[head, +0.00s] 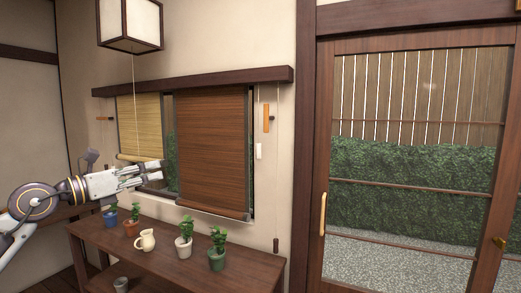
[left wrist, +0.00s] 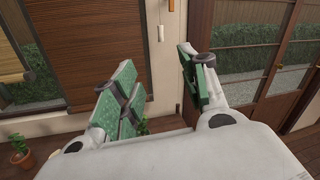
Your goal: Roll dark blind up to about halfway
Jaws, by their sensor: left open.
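The dark brown blind (head: 212,150) hangs unrolled over the right part of the window, with its bottom bar near the sill. Right of the blind hang thin cords; one ends in a white pull (head: 258,151), another in a dark weight (head: 276,245). The white pull also shows in the left wrist view (left wrist: 163,33). My left gripper (head: 150,174) is open and empty, left of the dark blind and above the shelf. Its green-padded fingers stand wide apart. My right gripper is not in view.
A lighter blind (head: 140,125) hangs partly lowered at left. An orange wall piece (head: 267,118) is right of the window. The wooden shelf (head: 240,276) below holds a cream jug (head: 145,240) and several potted plants. A glazed door (head: 325,100) stands at right.

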